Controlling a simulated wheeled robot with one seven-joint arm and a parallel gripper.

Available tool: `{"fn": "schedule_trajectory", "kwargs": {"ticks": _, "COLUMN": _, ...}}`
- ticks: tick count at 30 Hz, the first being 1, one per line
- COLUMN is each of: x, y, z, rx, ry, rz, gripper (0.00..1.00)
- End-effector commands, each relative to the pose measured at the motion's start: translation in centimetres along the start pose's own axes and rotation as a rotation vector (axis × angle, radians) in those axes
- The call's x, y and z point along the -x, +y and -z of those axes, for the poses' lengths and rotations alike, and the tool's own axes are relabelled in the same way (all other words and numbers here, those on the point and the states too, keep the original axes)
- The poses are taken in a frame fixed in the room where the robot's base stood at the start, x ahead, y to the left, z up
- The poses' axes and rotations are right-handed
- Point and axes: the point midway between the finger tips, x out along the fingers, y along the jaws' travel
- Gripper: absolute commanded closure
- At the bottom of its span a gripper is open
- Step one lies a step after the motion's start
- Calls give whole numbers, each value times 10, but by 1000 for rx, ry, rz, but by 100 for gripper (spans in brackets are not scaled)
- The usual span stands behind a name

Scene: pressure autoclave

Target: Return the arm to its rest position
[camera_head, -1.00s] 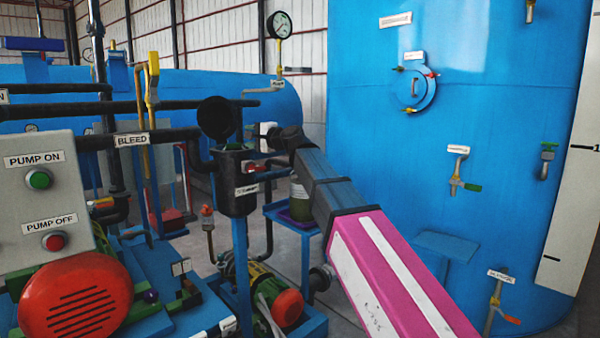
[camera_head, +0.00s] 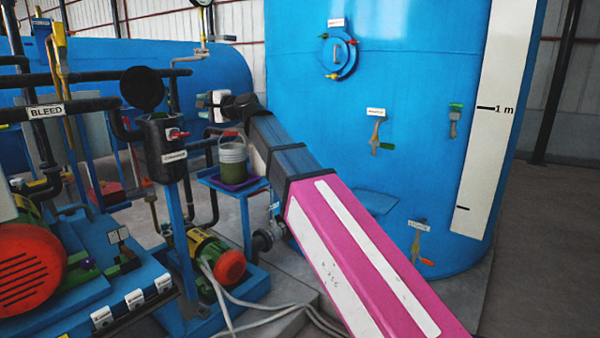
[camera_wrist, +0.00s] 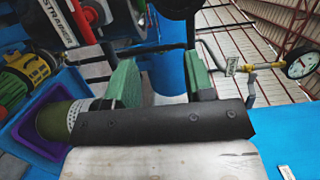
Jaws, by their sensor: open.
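My arm (camera_head: 340,250), pink and white with dark grey links, reaches from the lower right up to the left in the head view. Its wrist end is beside the black strainer (camera_head: 165,145) and above the bucket's right side. In the wrist view my gripper (camera_wrist: 160,82) has its two green fingers well apart with nothing between them. A blue tank shows beyond the gap. The fingers are not clear in the head view.
A bucket of green stuff (camera_head: 233,168) stands on a purple tray on a blue stand. A red-ended motor (camera_head: 230,266) and loose hoses lie below. The large blue tank (camera_head: 390,80) with valves is behind the arm. Open floor (camera_head: 545,240) lies at right. A gauge (camera_wrist: 300,62) is near.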

Motion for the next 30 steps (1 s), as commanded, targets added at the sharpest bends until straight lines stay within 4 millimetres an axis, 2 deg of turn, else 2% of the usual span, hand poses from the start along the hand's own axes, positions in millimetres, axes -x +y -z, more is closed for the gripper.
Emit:
{"fn": "schedule_trajectory", "kwargs": {"ticks": 2, "x": 1, "y": 3, "z": 1, "rx": 3, "ry": 2, "rz": -5, "gripper": 52}}
{"fn": "schedule_trajectory", "kwargs": {"ticks": 11, "x": 15, "y": 47, "z": 20, "rx": 55, "ry": 23, "rz": -85, "gripper": 52}}
{"fn": "schedule_trajectory", "kwargs": {"ticks": 17, "x": 31, "y": 92, "z": 38, "rx": 107, "ry": 40, "rz": -171, "gripper": 52}}
{"fn": "schedule_trajectory", "kwargs": {"ticks": 23, "x": 61, "y": 158, "z": 63, "rx": 177, "ry": 58, "rz": -302, "gripper": 52}}
{"fn": "schedule_trajectory", "kwargs": {"ticks": 26, "x": 88, "y": 206, "z": 78, "rx": 223, "ry": 64, "rz": -403, "gripper": 52}}
{"fn": "schedule_trajectory", "kwargs": {"ticks": 30, "x": 136, "y": 282, "z": 98, "rx": 288, "ry": 58, "rz": -571, "gripper": 52}}
